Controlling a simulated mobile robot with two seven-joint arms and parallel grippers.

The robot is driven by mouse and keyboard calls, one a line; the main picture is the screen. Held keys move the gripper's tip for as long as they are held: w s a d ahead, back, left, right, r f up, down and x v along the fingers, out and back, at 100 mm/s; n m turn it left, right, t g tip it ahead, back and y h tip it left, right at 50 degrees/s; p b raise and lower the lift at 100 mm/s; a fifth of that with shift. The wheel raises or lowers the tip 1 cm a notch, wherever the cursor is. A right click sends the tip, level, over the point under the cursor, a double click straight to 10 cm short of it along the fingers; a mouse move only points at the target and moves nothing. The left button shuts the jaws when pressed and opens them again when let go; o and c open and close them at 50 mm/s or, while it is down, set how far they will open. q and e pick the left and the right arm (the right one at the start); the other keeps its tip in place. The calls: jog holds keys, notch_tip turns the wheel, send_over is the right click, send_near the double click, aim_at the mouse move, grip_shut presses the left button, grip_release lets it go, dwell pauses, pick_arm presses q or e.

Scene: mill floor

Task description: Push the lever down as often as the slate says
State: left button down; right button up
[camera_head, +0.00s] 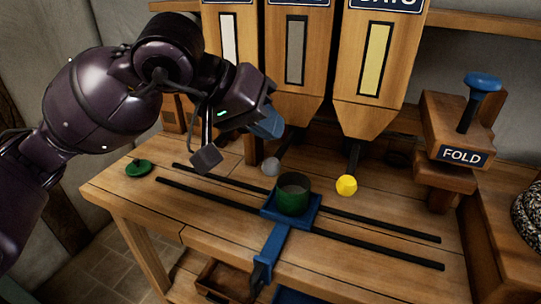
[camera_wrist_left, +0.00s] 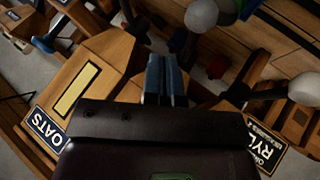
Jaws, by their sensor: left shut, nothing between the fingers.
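Several lever arms come out below the wooden hoppers. One ends in a grey knob (camera_head: 270,166), also large at the top of the left wrist view (camera_wrist_left: 200,15). One ends in a yellow knob (camera_head: 346,185). A white knob (camera_wrist_left: 305,88) shows at the right of the left wrist view. At the right stands a post marked FOLD with a blue-knobbed lever (camera_head: 482,83), tilted up. My left gripper (camera_head: 268,124) is shut and empty before the middle hopper, above the grey knob and apart from it; its blue fingers show in the left wrist view (camera_wrist_left: 166,80). No slate is readable. My right gripper is not in view.
A green pot (camera_head: 293,200) sits on a blue carriage (camera_head: 275,235) between two dark rails on the wooden bench (camera_head: 400,205). A green lid (camera_head: 139,168) lies at the bench's left. The hopper with yellow window (camera_head: 375,60) is labelled OATS. The bench's left front is clear.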

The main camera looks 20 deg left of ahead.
pick_arm(q)
notch_tip(320, 180, up, 2)
jog(key=shift+r+p, duration=0.25)
jog(key=shift+p, duration=0.05)
jog(key=shift+r, duration=0.5)
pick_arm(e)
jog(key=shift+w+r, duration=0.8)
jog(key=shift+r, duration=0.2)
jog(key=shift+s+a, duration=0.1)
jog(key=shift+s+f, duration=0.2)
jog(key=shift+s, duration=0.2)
